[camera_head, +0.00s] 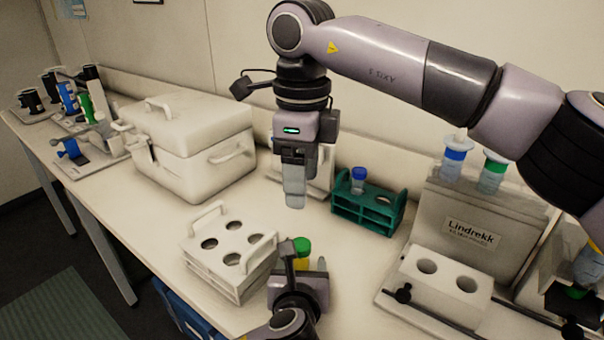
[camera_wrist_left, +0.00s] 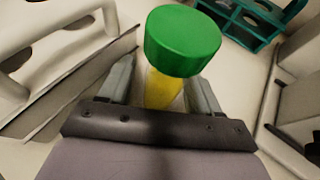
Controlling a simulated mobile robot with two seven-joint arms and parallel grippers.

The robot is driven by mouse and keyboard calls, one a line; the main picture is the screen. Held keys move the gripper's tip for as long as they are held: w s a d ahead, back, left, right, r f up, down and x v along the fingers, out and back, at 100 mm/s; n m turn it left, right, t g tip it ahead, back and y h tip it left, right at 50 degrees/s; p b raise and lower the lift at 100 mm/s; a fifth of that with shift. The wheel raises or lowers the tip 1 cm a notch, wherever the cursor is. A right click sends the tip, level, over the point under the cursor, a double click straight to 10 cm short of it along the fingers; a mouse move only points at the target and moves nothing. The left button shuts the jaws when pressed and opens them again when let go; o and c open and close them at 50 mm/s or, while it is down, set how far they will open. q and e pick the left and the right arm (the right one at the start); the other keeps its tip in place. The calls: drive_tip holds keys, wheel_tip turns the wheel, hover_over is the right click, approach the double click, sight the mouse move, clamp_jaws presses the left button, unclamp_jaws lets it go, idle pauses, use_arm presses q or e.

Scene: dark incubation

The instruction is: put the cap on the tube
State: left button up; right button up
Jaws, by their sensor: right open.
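A tube with yellow contents (camera_head: 301,262) stands near the front of the bench with a green cap (camera_head: 302,246) at its top. In the left wrist view the green cap (camera_wrist_left: 183,41) covers the top of the yellow tube (camera_wrist_left: 163,90); how firmly it sits cannot be told. My left gripper (camera_head: 305,262) has its fingers apart on either side of the tube, with a gap visible beside it. The tube's lower end is hidden by that gripper. My right gripper (camera_head: 294,200) is open, points down and is empty, above the bench behind the tube.
A white rack with holes (camera_head: 205,272) stands just left of the tube. A teal rack (camera_head: 345,212) holds a blue-capped tube (camera_head: 358,180). A white cooler box (camera_head: 200,180) stands back left. A Lindrekk-labelled stand (camera_head: 470,238) and a white two-hole block (camera_head: 420,290) are at right.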

use_arm(q)
drive_tip(key=shift+v, duration=3.55)
drive_tip(key=shift+s+f, duration=0.1)
drive_tip(key=shift+s, duration=0.05)
